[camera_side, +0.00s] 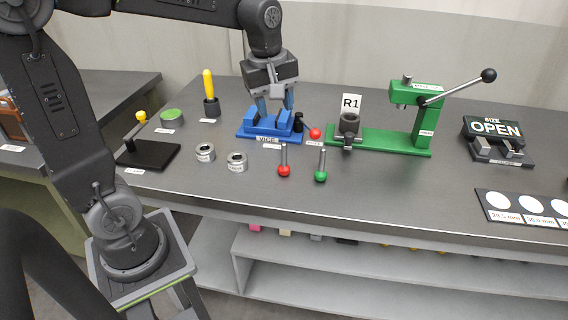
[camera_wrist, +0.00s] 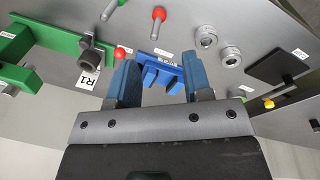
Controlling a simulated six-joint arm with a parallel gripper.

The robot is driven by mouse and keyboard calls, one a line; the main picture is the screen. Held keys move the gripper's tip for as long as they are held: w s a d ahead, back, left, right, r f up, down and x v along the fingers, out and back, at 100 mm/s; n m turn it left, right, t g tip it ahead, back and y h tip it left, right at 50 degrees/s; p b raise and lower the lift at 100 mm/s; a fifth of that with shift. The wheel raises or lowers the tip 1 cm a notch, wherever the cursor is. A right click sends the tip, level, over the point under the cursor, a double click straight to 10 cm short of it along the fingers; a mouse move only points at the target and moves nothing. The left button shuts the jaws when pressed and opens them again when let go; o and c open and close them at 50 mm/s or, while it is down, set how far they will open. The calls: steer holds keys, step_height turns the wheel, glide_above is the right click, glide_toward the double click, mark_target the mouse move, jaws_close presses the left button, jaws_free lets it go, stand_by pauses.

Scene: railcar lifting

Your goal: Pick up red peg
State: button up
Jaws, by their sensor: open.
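The red peg (camera_side: 284,162) is a short grey rod with a red ball at its near end, near the front middle of the table. It also shows at the top of the wrist view (camera_wrist: 157,22). My gripper (camera_side: 276,108) is open over the blue vise (camera_side: 268,127), behind the peg and apart from it. In the wrist view its two blue fingers (camera_wrist: 161,66) frame the vise, and nothing is seen held between them. Whether the fingertips touch the vise is unclear.
A similar green-ended peg (camera_side: 321,165) is right of the red one. Two metal rings (camera_side: 237,162) are to its left. The vise handle has a red ball (camera_side: 315,133). A green lever press (camera_side: 400,140) stands at right. The table front is mostly clear.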

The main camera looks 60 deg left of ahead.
mark_target(284, 143)
steer(key=w+a+f+n+g, duration=0.2)
steer(key=w+a+f+n, duration=0.15)
steer(key=w+n, duration=0.2)
steer(key=shift+n, duration=0.55)
steer(key=f, duration=0.5)
steer(key=a+f, duration=0.1)
steer(key=f, duration=0.2)
steer(key=shift+f, duration=0.15)
steer(key=shift+a+f, duration=0.2)
steer(key=shift+f, duration=2.55)
jaws_close()
